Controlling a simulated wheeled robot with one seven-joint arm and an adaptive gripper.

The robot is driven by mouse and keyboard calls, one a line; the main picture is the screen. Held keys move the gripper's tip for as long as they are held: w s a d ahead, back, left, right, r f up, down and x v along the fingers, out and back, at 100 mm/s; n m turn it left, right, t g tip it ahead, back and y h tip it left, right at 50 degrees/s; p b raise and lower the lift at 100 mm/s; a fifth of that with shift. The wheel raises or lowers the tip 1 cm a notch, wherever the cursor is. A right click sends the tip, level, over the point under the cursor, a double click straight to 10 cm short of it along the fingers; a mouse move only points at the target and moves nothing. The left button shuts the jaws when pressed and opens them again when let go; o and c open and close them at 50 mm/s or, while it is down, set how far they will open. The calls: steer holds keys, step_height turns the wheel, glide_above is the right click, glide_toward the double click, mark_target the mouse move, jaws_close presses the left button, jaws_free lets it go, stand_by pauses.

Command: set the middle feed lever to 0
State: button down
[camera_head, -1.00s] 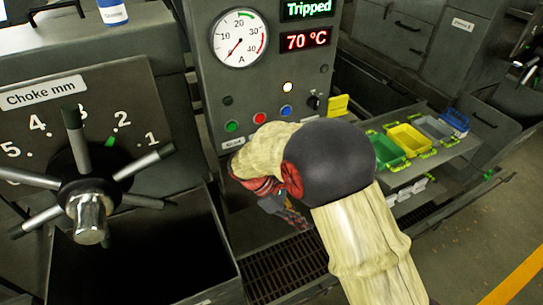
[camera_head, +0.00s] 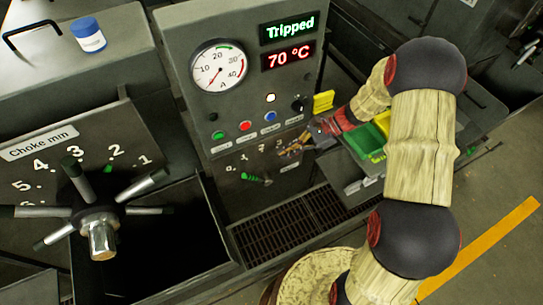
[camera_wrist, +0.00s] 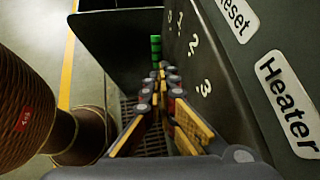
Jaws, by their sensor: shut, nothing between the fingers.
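The feed lever has a green handle (camera_head: 254,178) and sits on the lower front panel in the head view, below the row of buttons. It points left there. Its green handle also shows in the wrist view (camera_wrist: 156,46), just beyond my fingertips. White scale numbers (camera_wrist: 193,44) run beside it; some are partly hidden. My gripper (camera_head: 284,153) is shut and empty, in front of the panel, above and right of the handle. The fingers also show in the wrist view (camera_wrist: 160,75). I cannot tell whether they touch the lever.
The control panel (camera_head: 205,125) above has an ammeter (camera_head: 219,66), buttons and a display reading "Tripped" and 70 °C. A choke wheel (camera_head: 95,220) with spokes stands at left. Green and yellow bins stand right, behind my arm.

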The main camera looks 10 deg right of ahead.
mark_target(252, 176)
steer(key=x, duration=1.3)
steer(key=shift+s+a+f+p, duration=0.1)
steer(key=shift+a+f+p, duration=0.1)
steer(key=shift+p, duration=0.15)
steer(key=shift+s+b+x, duration=0.25)
steer(key=shift+b+x, duration=0.5)
steer(key=shift+x, duration=0.3)
steer(key=shift+r, duration=0.1)
steer(key=shift+s, duration=0.1)
steer(key=shift+d+r+p, duration=0.2)
steer(key=shift+r+p, duration=0.1)
steer(key=r+v, duration=0.1)
steer(key=v, duration=1.2)
steer(key=shift+a+r+p, duration=0.15)
steer(key=shift+r+p, duration=0.1)
steer(key=shift+p, duration=0.2)
